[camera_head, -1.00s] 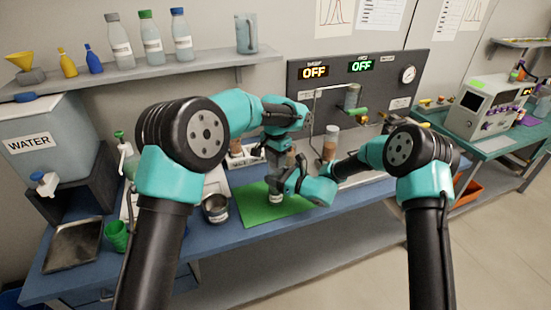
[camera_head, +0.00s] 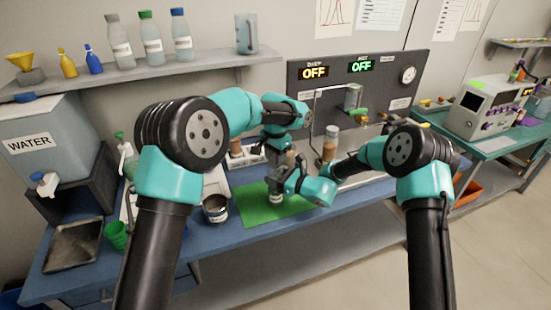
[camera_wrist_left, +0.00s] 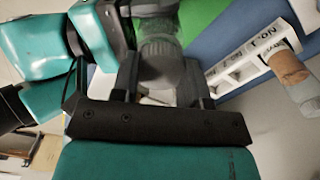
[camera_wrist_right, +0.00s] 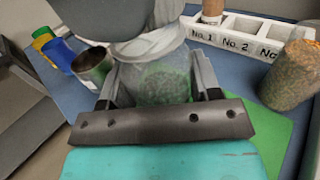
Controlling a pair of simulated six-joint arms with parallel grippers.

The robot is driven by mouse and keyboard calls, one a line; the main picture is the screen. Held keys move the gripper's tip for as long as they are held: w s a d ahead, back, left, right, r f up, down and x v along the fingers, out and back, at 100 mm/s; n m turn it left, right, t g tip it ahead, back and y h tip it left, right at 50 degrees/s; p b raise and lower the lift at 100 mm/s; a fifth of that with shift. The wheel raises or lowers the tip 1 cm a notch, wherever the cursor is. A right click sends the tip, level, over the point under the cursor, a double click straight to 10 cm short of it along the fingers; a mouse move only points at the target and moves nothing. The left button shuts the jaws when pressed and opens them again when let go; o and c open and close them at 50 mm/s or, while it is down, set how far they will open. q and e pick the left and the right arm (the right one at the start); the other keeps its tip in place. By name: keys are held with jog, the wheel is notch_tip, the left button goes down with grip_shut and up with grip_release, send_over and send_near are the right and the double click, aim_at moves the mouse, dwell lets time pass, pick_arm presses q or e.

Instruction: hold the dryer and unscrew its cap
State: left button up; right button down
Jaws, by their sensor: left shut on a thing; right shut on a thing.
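The dryer stands upright over the green mat (camera_head: 255,203), mostly hidden behind my grippers in the head view. In the right wrist view its clear body (camera_wrist_right: 160,82) shows greenish contents, with a pale rim and grey cap (camera_wrist_right: 150,42) above. My right gripper (camera_wrist_right: 158,88) is shut on the body from the side. My left gripper (camera_wrist_left: 163,75) comes down from above and is shut on the grey ridged cap (camera_wrist_left: 160,58). I cannot tell whether the cap is apart from the body.
A metal cup (camera_head: 215,209) stands left of the mat. A white numbered rack (camera_wrist_right: 235,40) and a tube of brown grains (camera_wrist_right: 290,78) stand close behind. The OFF-display panel (camera_head: 375,75) is at the back. The blue table's front edge is free.

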pick_arm(q)
jog(key=shift+r, duration=0.3)
jog(key=shift+r, duration=0.35)
jog(key=shift+r, duration=0.15)
jog(key=shift+r, duration=2)
pick_arm(e)
jog(key=shift+c, duration=1.2)
grip_release()
jog(key=shift+s+d, duration=0.1)
jog(key=shift+d, duration=0.05)
jog(key=v, duration=1.1)
jog(key=shift+s+d, duration=0.2)
jog(key=shift+d, duration=0.15)
